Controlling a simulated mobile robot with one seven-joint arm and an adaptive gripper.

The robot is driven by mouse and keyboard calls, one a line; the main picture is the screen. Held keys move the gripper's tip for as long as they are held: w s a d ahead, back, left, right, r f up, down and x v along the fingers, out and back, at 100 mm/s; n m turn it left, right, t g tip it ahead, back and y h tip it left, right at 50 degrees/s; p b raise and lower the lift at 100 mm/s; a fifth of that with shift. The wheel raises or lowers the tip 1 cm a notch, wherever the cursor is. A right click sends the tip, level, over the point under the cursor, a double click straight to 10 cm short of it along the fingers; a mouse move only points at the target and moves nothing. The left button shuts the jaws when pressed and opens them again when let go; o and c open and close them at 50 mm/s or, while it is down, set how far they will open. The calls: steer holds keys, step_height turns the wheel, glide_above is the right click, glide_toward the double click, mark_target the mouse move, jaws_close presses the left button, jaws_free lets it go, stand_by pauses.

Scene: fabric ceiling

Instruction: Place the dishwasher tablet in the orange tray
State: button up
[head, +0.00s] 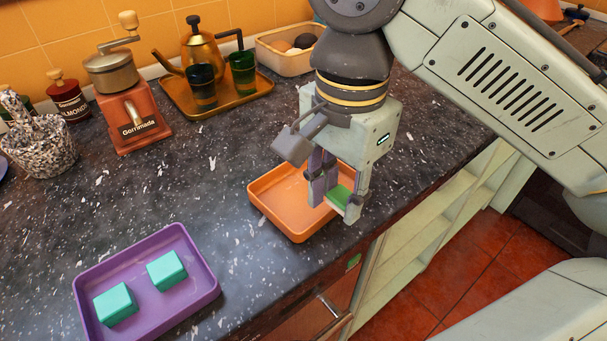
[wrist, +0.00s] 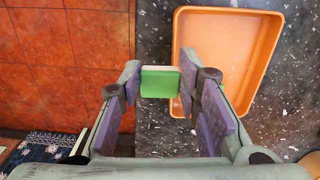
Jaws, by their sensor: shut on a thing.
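The dishwasher tablet is a small green block with a white layer (wrist: 160,84), held between the fingertips of my gripper (wrist: 162,88). It also shows green in the head view (head: 340,196). My gripper (head: 335,195) is shut on it. In the head view my gripper covers the tray's right part. In the wrist view the tablet overlaps the left edge of the orange tray (wrist: 230,16), with the tray's interior to its right. The height of the tablet above the tray is unclear.
A purple tray (head: 205,293) with two teal blocks (head: 166,270) is at the lower left. A coffee grinder (head: 130,110), a gold tray (head: 240,98) with a kettle and green glasses, and a bin (head: 270,50) stand behind. Counter between the trays is clear.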

steer(key=p, duration=0.1)
glide_above(304, 196)
steer(key=shift+s+f, duration=0.1)
steer(key=shift+f, duration=0.25)
steer(key=shift+f+p, duration=0.35)
steer(key=shift+f, duration=1.45)
steer(key=shift+f, duration=0.15)
steer(key=o, duration=0.8)
steer(key=shift+o, duration=0.2)
step_height(304, 196, up, 12)
steer(key=shift+r+b, duration=0.25)
steer(key=shift+b, duration=0.05)
